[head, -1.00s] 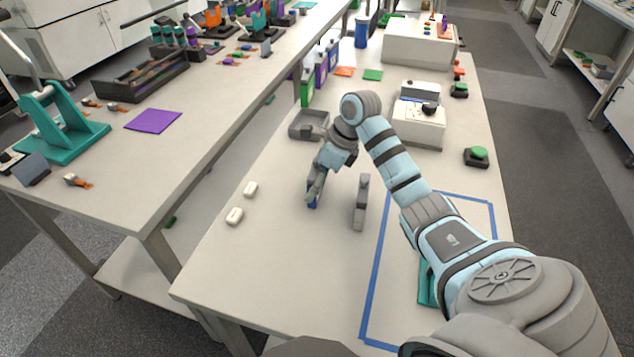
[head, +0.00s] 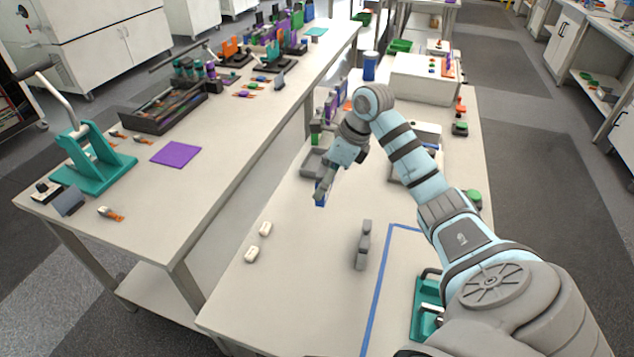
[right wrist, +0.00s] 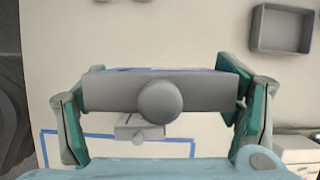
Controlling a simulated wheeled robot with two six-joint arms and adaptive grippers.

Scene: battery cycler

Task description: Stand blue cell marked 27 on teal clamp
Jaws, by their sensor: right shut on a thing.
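My right gripper (head: 326,186) is shut on a blue thing (head: 320,200), probably the blue cell; no number is readable. In the right wrist view its two teal-sided fingers (right wrist: 160,110) flank a grey bar with a round knob (right wrist: 160,100), and only thin blue edges show behind it. A teal clamp (head: 424,312) lies beside the blue tape at the front right, partly hidden by my right arm. My left gripper is not in view.
A grey tray (right wrist: 282,28) lies behind the gripper. Blue tape (head: 375,300) marks an area at the front right. A teal lever press (head: 95,168) stands on the left table. The table's front middle is clear.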

